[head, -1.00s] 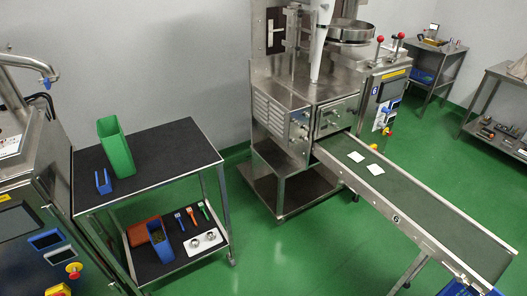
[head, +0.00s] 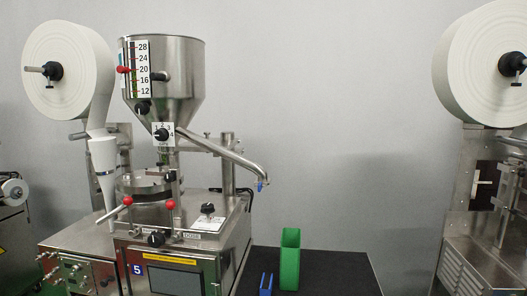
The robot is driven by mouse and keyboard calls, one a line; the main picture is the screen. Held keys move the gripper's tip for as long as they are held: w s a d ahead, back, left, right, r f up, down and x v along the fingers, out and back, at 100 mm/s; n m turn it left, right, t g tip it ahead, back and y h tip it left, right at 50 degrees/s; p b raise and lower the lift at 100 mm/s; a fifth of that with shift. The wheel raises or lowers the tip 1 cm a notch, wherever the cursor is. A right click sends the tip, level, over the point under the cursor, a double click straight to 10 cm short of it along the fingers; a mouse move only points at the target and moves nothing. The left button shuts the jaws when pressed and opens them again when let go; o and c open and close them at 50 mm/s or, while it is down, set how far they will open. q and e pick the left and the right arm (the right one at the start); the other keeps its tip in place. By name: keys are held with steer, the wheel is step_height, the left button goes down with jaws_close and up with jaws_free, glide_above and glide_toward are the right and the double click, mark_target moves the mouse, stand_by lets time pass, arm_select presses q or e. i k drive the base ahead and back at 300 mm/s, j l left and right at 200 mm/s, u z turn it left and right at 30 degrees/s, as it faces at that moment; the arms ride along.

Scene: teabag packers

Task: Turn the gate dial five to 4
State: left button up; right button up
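The machine marked 5 (head: 137,269) stands left of centre in the head view. Its steel hopper (head: 180,75) carries a level scale. Below the hopper cone is a small white plate with a black knob, which looks like the gate dial (head: 162,134). Numerals sit around the knob, with 3 and 4 toward its upper right. The knob's exact setting is too small to read. Neither of my grippers is in view.
Another black knob (head: 208,208) sits on the machine's top plate, and red-balled levers (head: 128,201) stand at its front. A steel spout (head: 225,155) slopes right. A dark table (head: 335,270) holds a green bin (head: 290,260) and a blue scoop (head: 266,284). Paper rolls (head: 70,70) hang high.

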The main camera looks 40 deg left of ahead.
mark_target(162, 134)
steer(key=u, duration=1.95)
